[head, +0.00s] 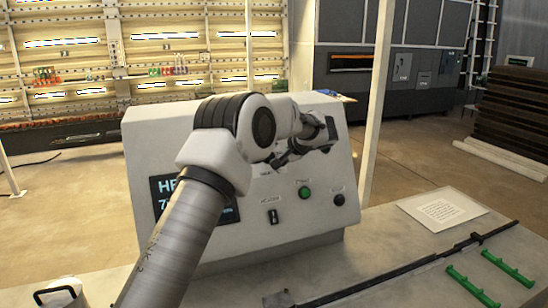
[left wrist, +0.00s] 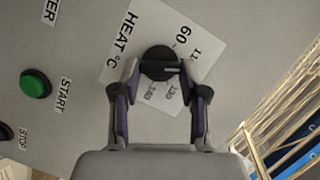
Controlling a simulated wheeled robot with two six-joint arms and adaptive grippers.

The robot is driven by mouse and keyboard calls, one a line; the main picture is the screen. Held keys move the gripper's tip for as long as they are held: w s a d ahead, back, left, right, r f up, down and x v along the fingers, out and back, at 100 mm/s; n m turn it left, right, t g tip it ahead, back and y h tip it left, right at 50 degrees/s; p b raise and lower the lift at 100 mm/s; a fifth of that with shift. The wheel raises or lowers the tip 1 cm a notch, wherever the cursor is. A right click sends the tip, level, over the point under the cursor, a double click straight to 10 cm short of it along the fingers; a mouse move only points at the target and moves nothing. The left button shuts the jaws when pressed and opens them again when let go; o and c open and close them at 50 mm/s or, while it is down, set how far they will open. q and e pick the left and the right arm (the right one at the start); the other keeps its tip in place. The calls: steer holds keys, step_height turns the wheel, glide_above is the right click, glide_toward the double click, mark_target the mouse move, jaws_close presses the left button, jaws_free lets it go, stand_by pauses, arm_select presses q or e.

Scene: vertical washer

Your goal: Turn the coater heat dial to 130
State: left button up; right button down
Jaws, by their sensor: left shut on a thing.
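The heat dial (left wrist: 159,62) is a round black knob on a white scale card (left wrist: 200,30) marked "HEAT °C" on the grey panel. In the left wrist view, the numbers 60 and 11 show beside it, with more numbers partly covered below. My left gripper (left wrist: 159,72) has its two fingers on either side of the dial, shut on it. In the head view, my left gripper (head: 308,148) is at the upper right of the coater panel (head: 150,140), and my arm hides the dial. The display (head: 165,190) is partly hidden by my arm. My right gripper is not in view.
The panel has a green start button (head: 304,192), a black stop button (head: 338,199) and a small switch (head: 272,216). A paper sheet (head: 442,209) and green-handled items (head: 470,287) lie on the table at right, with a long black bar (head: 420,262).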

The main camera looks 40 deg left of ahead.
arm_select(q)
steer(key=m+y+b, duration=0.1)
steer(key=m, duration=0.2)
steer(key=f+m+y+b, duration=0.1)
steer(key=m, duration=0.2)
steer(key=shift+d, duration=0.1)
steer(key=m+t+y+b, duration=0.1)
steer(key=m+b, duration=0.2)
steer(key=m, duration=0.2)
steer(key=shift+s, duration=0.15)
steer(key=shift+m+t+y+b, duration=0.3)
steer(key=shift+m+t, duration=0.1)
steer(key=shift+m, duration=0.6)
steer(key=shift+r, duration=0.1)
steer(key=o, duration=1)
steer(key=shift+o, duration=0.7)
steer(key=shift+a+f, duration=0.2)
steer(key=shift+a, duration=0.05)
steer(key=v, duration=1.2)
